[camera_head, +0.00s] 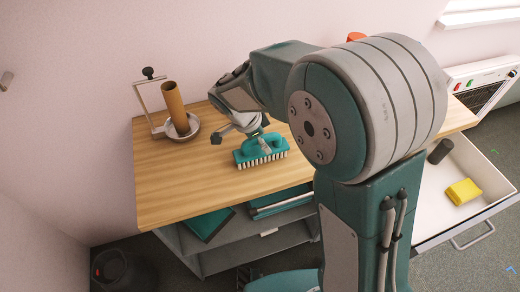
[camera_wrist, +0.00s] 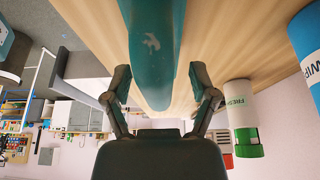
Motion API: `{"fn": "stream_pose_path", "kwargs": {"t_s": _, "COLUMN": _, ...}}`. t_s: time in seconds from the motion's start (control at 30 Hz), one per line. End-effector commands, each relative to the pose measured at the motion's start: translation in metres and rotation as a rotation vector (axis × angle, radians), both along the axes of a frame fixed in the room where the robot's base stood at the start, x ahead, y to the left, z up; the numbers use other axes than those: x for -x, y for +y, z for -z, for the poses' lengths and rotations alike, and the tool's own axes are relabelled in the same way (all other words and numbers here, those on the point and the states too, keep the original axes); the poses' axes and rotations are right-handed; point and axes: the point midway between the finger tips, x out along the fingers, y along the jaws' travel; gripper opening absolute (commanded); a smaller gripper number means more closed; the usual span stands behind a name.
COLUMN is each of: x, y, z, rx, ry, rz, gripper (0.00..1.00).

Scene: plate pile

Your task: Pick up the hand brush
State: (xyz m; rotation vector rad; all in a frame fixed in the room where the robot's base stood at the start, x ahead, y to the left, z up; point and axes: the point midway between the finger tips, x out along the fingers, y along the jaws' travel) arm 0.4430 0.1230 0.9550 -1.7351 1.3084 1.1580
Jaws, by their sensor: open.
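The hand brush (camera_head: 258,152) is teal with white bristles. In the wrist view the teal brush (camera_wrist: 152,45) runs between the two spread fingers of my gripper (camera_wrist: 160,75), with a gap on each side. Part of the brush top is hidden by my gripper in the head view.
A holder with a cardboard tube (camera_head: 174,103) stands left of the brush. An open drawer (camera_head: 470,165) at right holds a yellow sponge (camera_head: 463,192) and a dark cylinder (camera_head: 440,151). The wrist view shows a green-capped container (camera_wrist: 243,120) and a blue canister (camera_wrist: 306,45).

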Motion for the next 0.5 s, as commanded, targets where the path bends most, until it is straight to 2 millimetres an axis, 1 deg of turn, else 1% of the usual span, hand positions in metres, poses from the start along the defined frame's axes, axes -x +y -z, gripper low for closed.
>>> {"fn": "stream_pose_path", "kwargs": {"t_s": 0.5, "x": 0.0, "y": 0.0003, "z": 0.0049, "rx": 0.0, "ry": 0.001, "rz": 0.001, "gripper": 0.74}}
